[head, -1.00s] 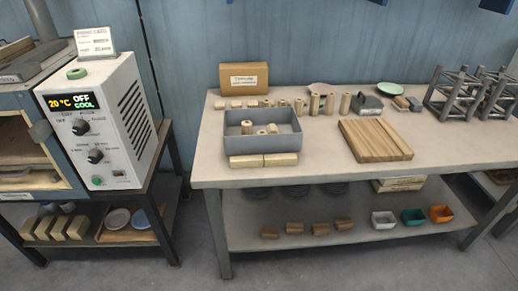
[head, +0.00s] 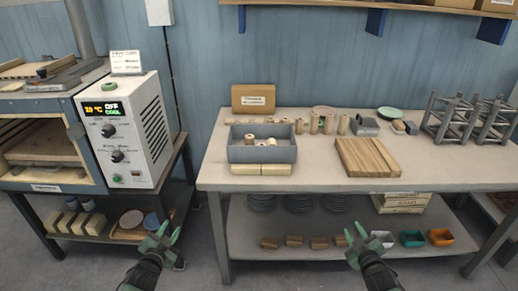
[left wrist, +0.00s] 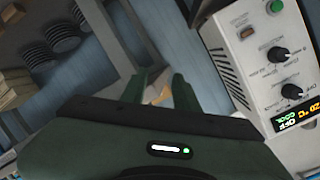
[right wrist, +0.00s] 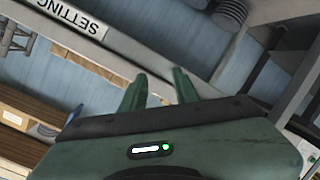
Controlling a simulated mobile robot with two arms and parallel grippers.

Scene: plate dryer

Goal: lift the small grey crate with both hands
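The small grey crate (head: 262,154) stands upright on the left part of the table top in the head view. Several small pale spools (head: 271,142) show inside it. My left gripper (head: 165,236) is in front of the table, lower and to the left of the crate, open and empty. Its parted fingers show in the left wrist view (left wrist: 160,88). My right gripper (head: 356,237) is in front of the table, lower and to the right of the crate, also open and empty. Its parted fingers show in the right wrist view (right wrist: 160,90). Neither touches the crate.
A white control unit (head: 128,135) stands left, across a gap.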

